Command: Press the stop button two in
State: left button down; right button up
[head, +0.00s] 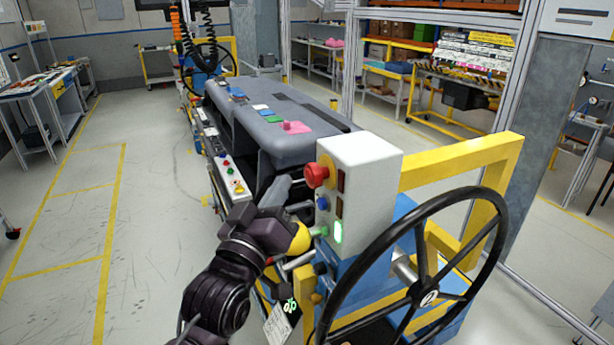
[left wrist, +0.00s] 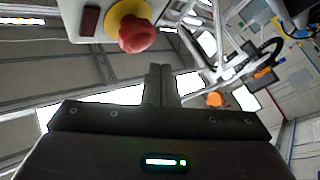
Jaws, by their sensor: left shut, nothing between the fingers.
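A large red mushroom stop button (head: 316,175) on a yellow collar sticks out of the left side of a white control box (head: 362,160). It also shows in the left wrist view (left wrist: 136,36), above and left of my fingertips. My left gripper (head: 282,184) is shut and empty, left of the box and slightly below the red button. In the left wrist view, its fingers (left wrist: 158,72) are together with a visible gap to the button. I cannot tell from these views whether the button is pressed in. My right gripper is not in view.
Below the red button are a blue button (head: 322,202) and a green-lit button (head: 322,231). A black steering wheel (head: 420,280) and yellow frame (head: 510,150) stand right. The grey dashboard (head: 285,140) lies behind. Open floor (head: 145,210) is at left.

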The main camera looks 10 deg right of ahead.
pick_arm(q)
jog(key=shift+w+d, duration=0.2)
jog(key=shift+d, duration=0.35)
dwell(0.9)
jog(key=shift+d, duration=0.15)
dwell(0.6)
jog(key=shift+w+d, duration=0.1)
jog(key=shift+d, duration=0.15)
jog(key=shift+w+d+p, duration=0.15)
jog(key=shift+d+p, duration=0.15)
jog(key=shift+d, duration=0.05)
dwell(0.7)
jog(key=shift+a, duration=0.15)
jog(key=shift+s+a, duration=0.25)
jog(key=shift+a, duration=0.35)
